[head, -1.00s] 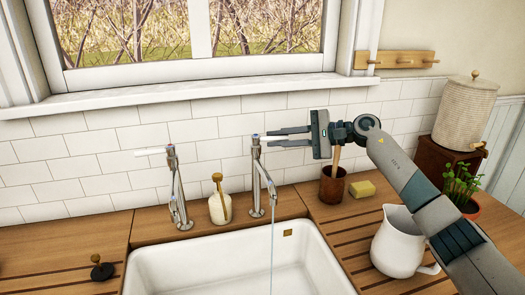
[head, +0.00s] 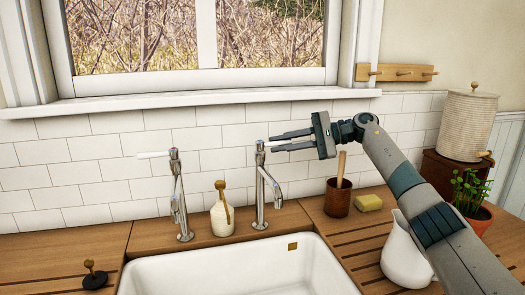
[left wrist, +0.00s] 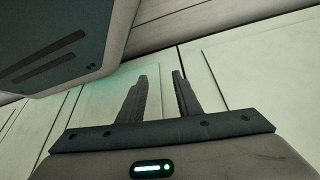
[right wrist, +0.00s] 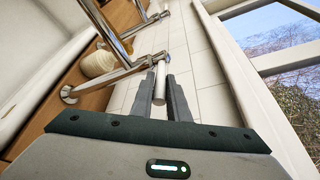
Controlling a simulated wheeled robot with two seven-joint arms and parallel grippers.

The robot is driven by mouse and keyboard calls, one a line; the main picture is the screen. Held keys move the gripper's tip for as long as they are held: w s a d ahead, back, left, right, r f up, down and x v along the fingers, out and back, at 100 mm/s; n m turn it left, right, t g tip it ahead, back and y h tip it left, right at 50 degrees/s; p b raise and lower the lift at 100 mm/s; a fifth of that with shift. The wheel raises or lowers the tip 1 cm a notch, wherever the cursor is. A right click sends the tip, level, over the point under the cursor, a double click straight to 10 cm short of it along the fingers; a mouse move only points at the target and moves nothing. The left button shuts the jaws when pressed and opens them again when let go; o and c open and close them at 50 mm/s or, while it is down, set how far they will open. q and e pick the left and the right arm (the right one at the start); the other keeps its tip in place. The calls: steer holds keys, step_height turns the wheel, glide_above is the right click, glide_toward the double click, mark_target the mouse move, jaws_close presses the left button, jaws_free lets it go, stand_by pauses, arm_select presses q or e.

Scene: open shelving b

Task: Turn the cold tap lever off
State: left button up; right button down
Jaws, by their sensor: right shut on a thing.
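The right-hand tap (head: 262,190) is a chrome pillar tap with a blue-marked top (right wrist: 160,57). Its white lever (right wrist: 160,85) points right along the wall, between the fingers of my right gripper (head: 280,142). In the right wrist view those fingers (right wrist: 164,92) are shut on the lever. No water shows below this tap's spout. The left-hand tap (head: 178,195) has its white lever (head: 152,155) pointing left. My left gripper is out of the head view; its own wrist view shows its fingers (left wrist: 159,78) apart and empty.
The white sink (head: 240,268) lies in front of the taps. A soap bottle (head: 221,216) stands between them. A brown pot (head: 338,200), yellow sponge (head: 368,203) and white jug (head: 403,255) stand right, near my right arm. The window sill (head: 200,107) is above.

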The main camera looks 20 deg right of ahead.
arm_select(q)
steer(key=shift+s+a, duration=0.15)
arm_select(e)
steer(key=c, duration=1.7)
jaws_free()
arm_select(q)
steer(key=shift+f, duration=0.1)
arm_select(e)
steer(key=shift+d, duration=0.1)
